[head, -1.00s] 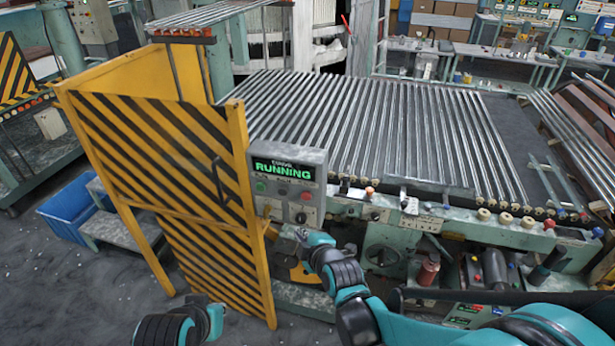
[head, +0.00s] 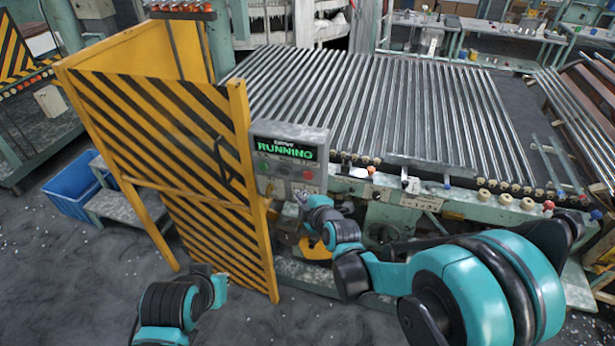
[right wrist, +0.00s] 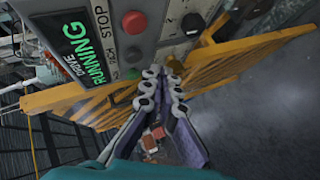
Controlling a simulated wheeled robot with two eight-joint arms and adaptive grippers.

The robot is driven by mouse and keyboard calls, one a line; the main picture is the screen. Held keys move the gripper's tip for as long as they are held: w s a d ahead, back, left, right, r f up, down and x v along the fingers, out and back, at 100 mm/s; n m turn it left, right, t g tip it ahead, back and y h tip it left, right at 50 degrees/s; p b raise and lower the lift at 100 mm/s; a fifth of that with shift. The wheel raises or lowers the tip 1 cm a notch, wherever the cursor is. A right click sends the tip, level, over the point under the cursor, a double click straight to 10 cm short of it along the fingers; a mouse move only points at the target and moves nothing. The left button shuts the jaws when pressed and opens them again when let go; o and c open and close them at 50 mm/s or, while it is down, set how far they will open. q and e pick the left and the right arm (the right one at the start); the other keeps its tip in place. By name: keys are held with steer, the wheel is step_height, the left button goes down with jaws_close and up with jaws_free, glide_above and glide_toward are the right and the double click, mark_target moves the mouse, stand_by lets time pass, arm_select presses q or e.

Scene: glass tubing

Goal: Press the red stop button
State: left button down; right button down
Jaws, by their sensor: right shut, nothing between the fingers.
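The red stop button (head: 308,175) is on the lower right of a grey control box (head: 322,142), whose display (head: 284,149) reads RUNNING in green. In the right wrist view the red button (right wrist: 134,22) shows clearly beside the word STOP, with a dark button and a green button (right wrist: 137,75) on the same face. My right gripper (head: 300,196) is just below the box, closed and empty. In the wrist view its fingertips (right wrist: 161,72) appear near the box, apart from the red button. My left gripper (head: 219,288) is low at the front; its fingers are too unclear to read.
A yellow gate with black stripes (head: 185,150) stands immediately left of the box. A bed of glass tubes (head: 370,110) lies behind and right, above a green machine frame (head: 470,205). A blue bin (head: 72,190) is at the left. The floor in front is open.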

mark_target(308, 175)
steer(key=shift+w+d, duration=0.25)
steer(key=shift+w, duration=0.5)
steer(key=shift+w+d, duration=0.25)
steer(key=shift+w, duration=0.55)
steer(key=shift+w+d, duration=0.25)
steer(key=shift+w, duration=0.65)
steer(key=shift+w+d+b, duration=0.15)
steer(key=shift+w+b, duration=0.1)
steer(key=shift+b, duration=0.05)
steer(key=shift+w+d, duration=0.15)
steer(key=shift+w, duration=0.3)
stand_by(0.3)
steer(key=shift+s, duration=0.1)
steer(key=shift+s+a, duration=0.25)
steer(key=shift+s, duration=0.5)
steer(key=shift+s+b, duration=0.1)
steer(key=shift+b, duration=0.2)
